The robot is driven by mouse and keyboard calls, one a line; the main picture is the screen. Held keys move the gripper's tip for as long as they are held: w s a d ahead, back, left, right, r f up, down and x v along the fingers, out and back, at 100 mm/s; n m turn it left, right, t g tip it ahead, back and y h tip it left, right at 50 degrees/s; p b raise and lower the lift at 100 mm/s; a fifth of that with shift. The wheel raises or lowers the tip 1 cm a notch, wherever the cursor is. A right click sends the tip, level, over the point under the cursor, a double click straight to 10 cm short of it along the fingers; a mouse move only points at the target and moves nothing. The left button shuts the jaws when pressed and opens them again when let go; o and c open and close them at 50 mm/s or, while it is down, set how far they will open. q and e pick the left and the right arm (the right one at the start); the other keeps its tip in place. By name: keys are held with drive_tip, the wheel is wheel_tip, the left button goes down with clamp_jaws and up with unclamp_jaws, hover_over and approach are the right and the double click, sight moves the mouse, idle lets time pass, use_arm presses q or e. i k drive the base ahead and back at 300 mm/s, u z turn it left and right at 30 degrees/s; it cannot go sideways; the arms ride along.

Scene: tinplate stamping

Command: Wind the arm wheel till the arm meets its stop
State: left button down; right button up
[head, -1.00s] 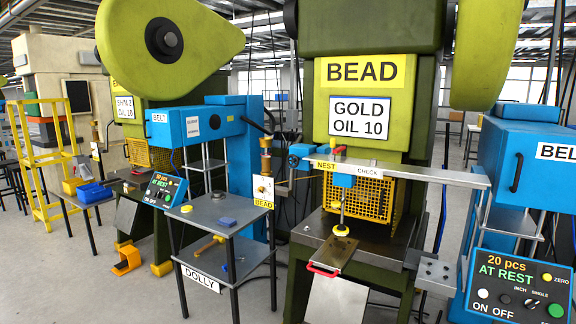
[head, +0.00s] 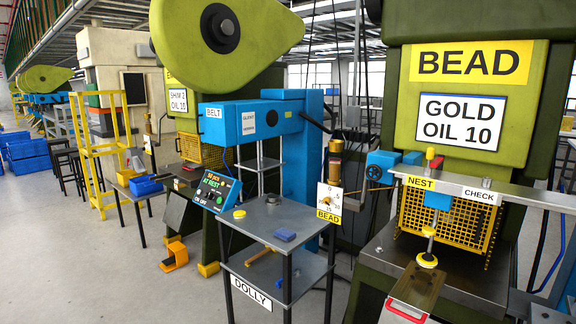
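A small dark handwheel (head: 374,172) sits on the front of a blue housing (head: 393,160) at the left end of a grey horizontal arm (head: 525,196). The arm carries a NEST label (head: 420,183) and a CHECK label (head: 479,194) and runs out of view to the right. A blue block (head: 438,201) hangs under the arm, above a yellow knob (head: 427,260) on a tray with a red handle (head: 406,312). I cannot tell which part is the stop. Neither gripper is in view.
The dolly (head: 272,222) with dark shelves stands in front, holding a blue block (head: 284,235) and a yellow puck (head: 239,214). A green BEAD press (head: 400,80) rises behind the arm. Clear floor is at left.

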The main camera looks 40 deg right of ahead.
sight(378, 170)
drive_tip(key=u, duration=0.05)
drive_tip(key=i, duration=1.05)
drive_tip(key=z, duration=0.45)
